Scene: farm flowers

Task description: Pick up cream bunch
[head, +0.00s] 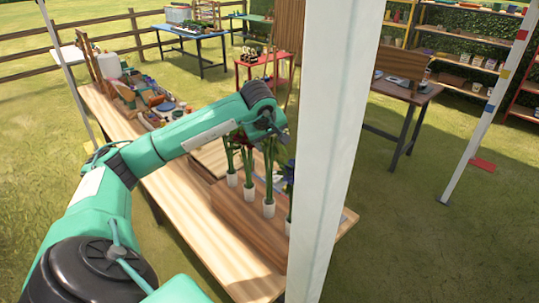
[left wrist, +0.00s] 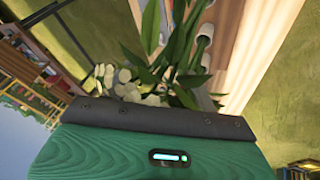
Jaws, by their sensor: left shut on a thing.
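The cream bunch (left wrist: 128,85) shows in the left wrist view as pale round blossoms with long green leaves, right at the front edge of my left gripper. My left gripper (head: 277,128) is shut on it, above the row of flower bunches near the white post. The fingertips are hidden in both views. In the head view I cannot make out the cream blossoms. Several upright bunches with green stems and white wrapped bases (head: 268,208) stand on the wooden table (head: 180,190), one with dark red blooms. My right gripper is not in view.
A thick white post (head: 335,150) hides the table's right part. Boxes and small goods (head: 150,100) crowd the table's far left end. A red table (head: 265,62) and a dark table (head: 405,95) stand beyond, with grass between.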

